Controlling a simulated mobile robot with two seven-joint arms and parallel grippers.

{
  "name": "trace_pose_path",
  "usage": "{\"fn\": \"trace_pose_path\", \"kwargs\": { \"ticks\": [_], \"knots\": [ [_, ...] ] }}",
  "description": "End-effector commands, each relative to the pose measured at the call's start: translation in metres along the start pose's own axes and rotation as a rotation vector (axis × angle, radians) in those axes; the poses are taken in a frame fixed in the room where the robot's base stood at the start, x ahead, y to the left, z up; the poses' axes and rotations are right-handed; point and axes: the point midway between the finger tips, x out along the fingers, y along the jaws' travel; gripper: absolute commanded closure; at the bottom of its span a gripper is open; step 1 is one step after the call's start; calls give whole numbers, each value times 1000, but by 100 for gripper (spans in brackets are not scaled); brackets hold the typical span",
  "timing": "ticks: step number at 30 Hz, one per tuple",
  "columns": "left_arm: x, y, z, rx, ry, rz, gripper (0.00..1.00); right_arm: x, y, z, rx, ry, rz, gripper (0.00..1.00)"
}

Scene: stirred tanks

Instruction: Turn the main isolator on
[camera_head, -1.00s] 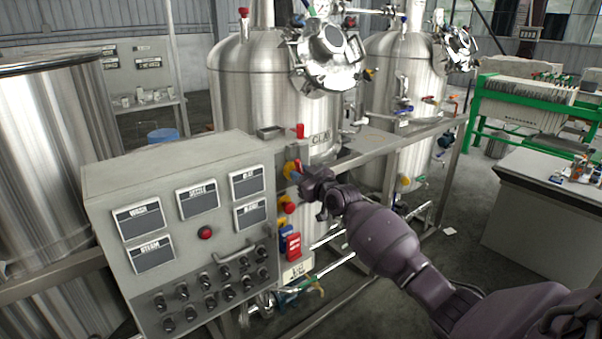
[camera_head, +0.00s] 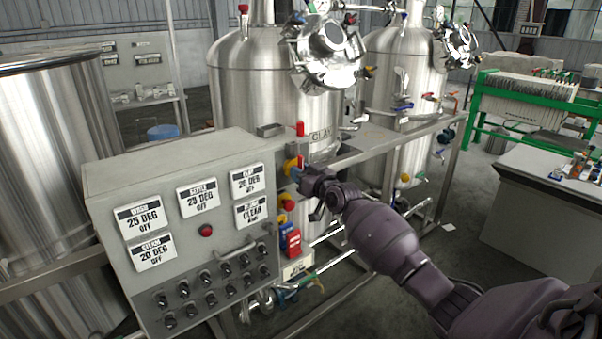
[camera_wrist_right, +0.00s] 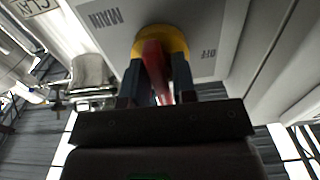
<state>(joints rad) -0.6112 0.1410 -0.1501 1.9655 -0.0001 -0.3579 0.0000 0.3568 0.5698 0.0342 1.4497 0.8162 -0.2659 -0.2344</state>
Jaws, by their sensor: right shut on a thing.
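The main isolator is a red handle on a yellow round base, on the right side face of the grey control box (camera_head: 175,162). In the right wrist view the red handle (camera_wrist_right: 154,68) stands between the fingers of my right gripper (camera_wrist_right: 158,80), in front of the yellow base (camera_wrist_right: 176,36). The plate around it reads MAIN and OFF, upside down in this view. My right gripper (camera_head: 298,172) is shut on the handle in the head view, where the yellow base (camera_head: 288,163) shows beside it. My left gripper is not in view.
A red and yellow button (camera_head: 287,203) sits below the isolator. Steel tanks (camera_head: 262,85) and a steel frame stand behind.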

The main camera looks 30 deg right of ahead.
Motion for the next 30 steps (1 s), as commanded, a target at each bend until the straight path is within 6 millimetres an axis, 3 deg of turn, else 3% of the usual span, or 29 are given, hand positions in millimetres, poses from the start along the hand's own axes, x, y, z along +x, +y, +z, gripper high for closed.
{"fn": "trace_pose_path", "kwargs": {
  "ticks": [1, 2, 4, 17, 30],
  "knots": [
    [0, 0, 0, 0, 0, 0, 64, 0, 0, 1, 1, -1, 0, 98],
    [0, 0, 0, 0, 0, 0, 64, 0, 0, 1, 1, -1, 0, 70],
    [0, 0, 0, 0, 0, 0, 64, 0, 0, 1, 1, -1, 0, 61],
    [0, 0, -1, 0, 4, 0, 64, -9, 0, 1, 0, 0, -1, 61],
    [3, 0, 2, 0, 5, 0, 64, -80, 0, 2, -1, -1, 0, 61]
  ]
}}
